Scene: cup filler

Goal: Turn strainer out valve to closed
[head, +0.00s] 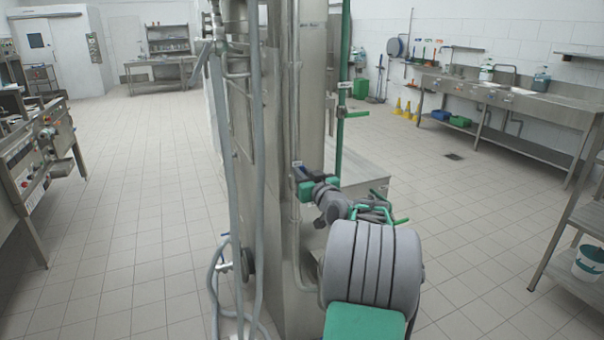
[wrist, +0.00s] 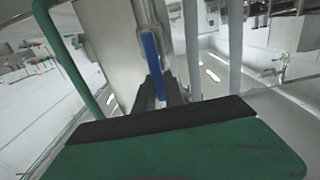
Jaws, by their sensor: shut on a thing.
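The valve's blue lever (wrist: 152,52) shows in the wrist view, in front of a steel pipe and running roughly along it. Its lower end is between the dark fingers of my gripper (wrist: 160,93), which is shut on it. In the head view my gripper (head: 302,180) is at the pipe on the machine's side, and only a little blue of the lever (head: 297,164) shows there. The valve body is mostly hidden. I cannot read a label that names the valve.
A tall steel machine column (head: 270,130) stands beside my arm. A green pipe (head: 343,95) with a green lever (head: 357,114) rises just right of it. Grey hoses (head: 222,160) hang on the left. Open tiled floor (head: 480,220) lies to the right.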

